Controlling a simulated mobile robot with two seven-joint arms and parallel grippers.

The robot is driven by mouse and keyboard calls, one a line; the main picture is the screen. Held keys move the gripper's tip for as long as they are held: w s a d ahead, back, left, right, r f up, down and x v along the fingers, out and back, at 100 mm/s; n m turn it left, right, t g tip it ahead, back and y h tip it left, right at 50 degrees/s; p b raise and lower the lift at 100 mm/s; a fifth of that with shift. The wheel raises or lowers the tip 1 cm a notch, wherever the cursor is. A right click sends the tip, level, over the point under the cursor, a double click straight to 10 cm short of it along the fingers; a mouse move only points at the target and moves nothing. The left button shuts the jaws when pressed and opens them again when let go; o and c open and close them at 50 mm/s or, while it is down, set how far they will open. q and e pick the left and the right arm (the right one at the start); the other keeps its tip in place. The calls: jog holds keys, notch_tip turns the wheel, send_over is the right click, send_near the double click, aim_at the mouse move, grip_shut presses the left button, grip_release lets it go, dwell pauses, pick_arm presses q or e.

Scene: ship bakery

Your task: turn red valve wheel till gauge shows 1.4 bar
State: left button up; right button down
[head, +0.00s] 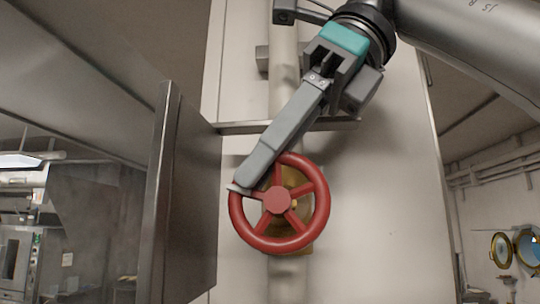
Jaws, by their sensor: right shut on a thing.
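The red valve wheel (277,201) faces me at the middle of the head view, with several spokes and a round hub. A brass valve body (302,243) shows behind it on a vertical pipe. My right gripper (240,187) reaches down from the upper right, and its fingers are shut on the wheel's rim at the upper left. The finger nearer to me hides part of the rim there. The gauge is not in view, so no pressure reading can be seen. My left gripper is not in view.
The pale pipe (283,95) runs up the light wall panel (385,190) behind the wheel. A horizontal bracket (245,127) crosses it above the wheel. A metal panel edge (160,200) stands close on the left. Round brass-rimmed portholes (502,250) show far right.

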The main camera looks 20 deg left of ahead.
jog(key=shift+a+h, duration=0.1)
jog(key=shift+h, duration=0.2)
dwell(0.4)
jog(key=c, duration=1.1)
grip_release()
